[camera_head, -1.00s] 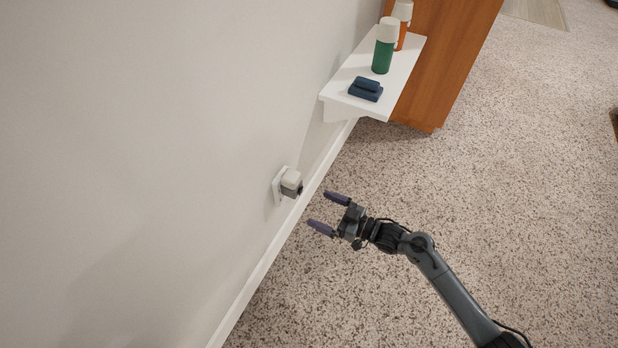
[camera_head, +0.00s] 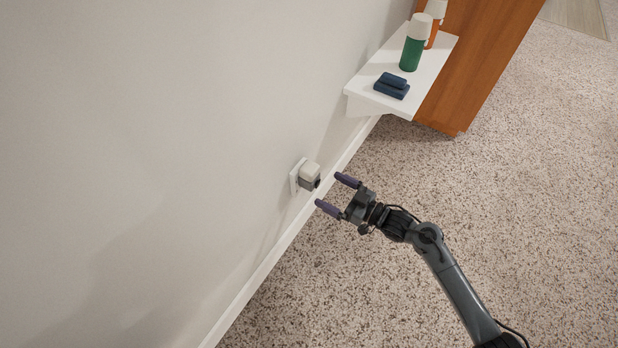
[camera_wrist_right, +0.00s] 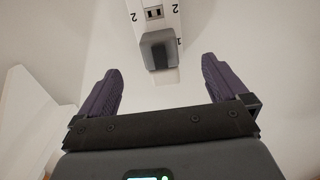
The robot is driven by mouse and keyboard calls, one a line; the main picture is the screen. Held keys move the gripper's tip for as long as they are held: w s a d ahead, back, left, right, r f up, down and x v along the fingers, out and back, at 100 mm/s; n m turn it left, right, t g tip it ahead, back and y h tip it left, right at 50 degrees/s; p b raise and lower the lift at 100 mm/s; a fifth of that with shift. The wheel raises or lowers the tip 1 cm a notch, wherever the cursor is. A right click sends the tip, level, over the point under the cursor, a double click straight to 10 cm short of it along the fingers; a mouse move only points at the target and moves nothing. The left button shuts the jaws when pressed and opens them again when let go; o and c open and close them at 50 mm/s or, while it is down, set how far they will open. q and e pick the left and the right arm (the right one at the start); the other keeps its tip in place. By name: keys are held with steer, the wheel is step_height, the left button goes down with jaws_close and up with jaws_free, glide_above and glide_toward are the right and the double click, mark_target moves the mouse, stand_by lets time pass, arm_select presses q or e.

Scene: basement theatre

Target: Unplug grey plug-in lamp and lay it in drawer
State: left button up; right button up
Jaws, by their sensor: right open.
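The grey plug-in lamp (camera_head: 309,178) sits on a white outlet plate (camera_head: 294,178) low on the wall. My left gripper and the drawer are not seen.
A white wall shelf (camera_head: 366,92) holds dark blue folded items (camera_head: 392,87), a green bottle (camera_head: 412,52) and an orange bottle (camera_head: 434,30). A wooden cabinet (camera_head: 475,75) stands behind it. The carpet (camera_head: 540,200) to the right is clear.

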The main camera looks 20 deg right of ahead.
mark_target(318, 183)
steer(key=b+x, duration=0.2)
steer(key=x, duration=0.3)
steer(key=shift+w+a, duration=0.1)
steer(key=shift+x, duration=1)
stand_by(0.6)
steer(key=shift+p, duration=0.5)
steer(key=c, duration=1.7)
